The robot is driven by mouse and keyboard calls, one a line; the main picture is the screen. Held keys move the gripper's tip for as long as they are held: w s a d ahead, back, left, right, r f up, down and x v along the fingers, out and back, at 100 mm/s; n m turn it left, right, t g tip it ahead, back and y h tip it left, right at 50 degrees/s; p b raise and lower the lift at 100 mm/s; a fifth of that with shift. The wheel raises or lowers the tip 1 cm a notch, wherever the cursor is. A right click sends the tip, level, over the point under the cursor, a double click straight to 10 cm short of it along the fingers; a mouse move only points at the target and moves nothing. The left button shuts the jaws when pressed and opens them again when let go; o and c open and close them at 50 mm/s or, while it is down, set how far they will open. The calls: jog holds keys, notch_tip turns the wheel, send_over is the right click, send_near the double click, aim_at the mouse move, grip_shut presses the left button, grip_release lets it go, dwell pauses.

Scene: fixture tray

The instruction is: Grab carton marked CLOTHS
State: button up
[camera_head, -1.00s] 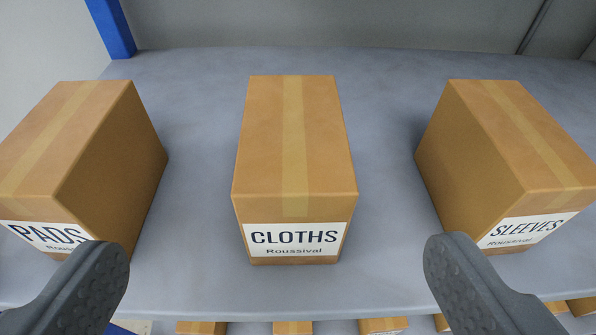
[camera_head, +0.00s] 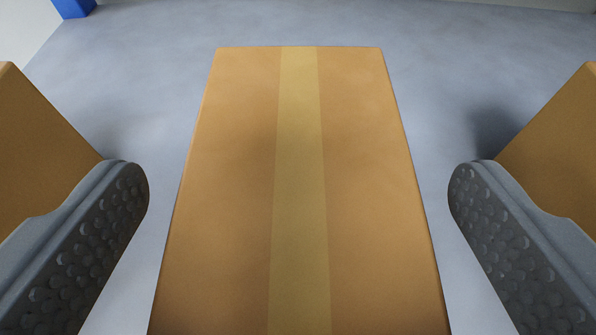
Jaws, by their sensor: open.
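The carton marked CLOTHS (camera_head: 240,190) stands upright on the grey shelf, in the middle of the view. I see its brown top with a lighter tape strip down the centre; its label is below the frame and hidden now. My gripper (camera_head: 298,185) is open, with one dark grey padded finger on each side of the carton. A strip of shelf shows between each finger and the carton, so neither finger appears to touch it.
A brown carton (camera_head: 35,150) stands at the left, partly behind my left finger. Another (camera_head: 560,150) stands at the right, partly behind my right finger. The grey shelf (camera_head: 300,25) is clear behind the middle carton. A blue post (camera_head: 73,7) is at the upper left.

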jog(key=shift+w+f, duration=0.25)
jog(key=shift+w, duration=0.45)
jog(key=c, duration=1.7)
jog(key=shift+c, duration=0.2)
